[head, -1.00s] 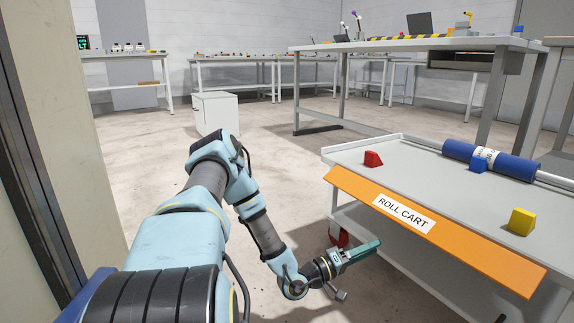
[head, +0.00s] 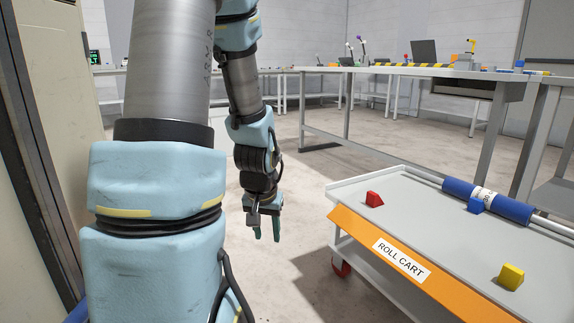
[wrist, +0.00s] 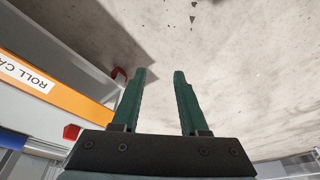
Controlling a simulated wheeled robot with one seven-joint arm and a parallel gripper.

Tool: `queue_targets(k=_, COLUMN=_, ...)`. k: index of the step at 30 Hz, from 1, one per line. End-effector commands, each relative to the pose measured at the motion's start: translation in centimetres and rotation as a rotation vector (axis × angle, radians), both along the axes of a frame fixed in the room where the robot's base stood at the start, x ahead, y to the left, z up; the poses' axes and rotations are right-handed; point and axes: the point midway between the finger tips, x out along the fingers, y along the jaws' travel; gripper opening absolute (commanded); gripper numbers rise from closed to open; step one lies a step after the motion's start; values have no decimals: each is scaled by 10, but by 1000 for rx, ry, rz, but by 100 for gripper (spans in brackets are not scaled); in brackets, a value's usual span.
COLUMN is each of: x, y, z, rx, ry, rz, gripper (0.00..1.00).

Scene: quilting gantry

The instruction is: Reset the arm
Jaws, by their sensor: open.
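My gripper (head: 266,232) hangs at the end of my arm with its green fingers pointing down, over bare floor to the left of the roll cart. In the wrist view the two green fingers of my gripper (wrist: 159,90) stand apart with only concrete floor between them. It holds nothing. My arm is raised and folded in front of the head camera, hiding part of the room behind it.
A pale cabinet (head: 42,95) stands close at left.

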Motion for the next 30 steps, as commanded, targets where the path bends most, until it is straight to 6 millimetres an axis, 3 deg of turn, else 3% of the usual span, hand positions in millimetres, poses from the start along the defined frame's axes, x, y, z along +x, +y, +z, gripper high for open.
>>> queue_targets(k=1, x=-12, y=5, z=20, rx=9, ry=18, rz=20, gripper=44)
queue_targets(k=10, x=-83, y=19, z=78, rx=-7, ry=157, rz=109, gripper=44)
queue_targets(k=20, x=-80, y=19, z=146, rx=-3, ry=156, rz=106, gripper=44)
queue_targets(k=30, x=-79, y=19, z=249, rx=-3, ry=154, rz=105, gripper=44)
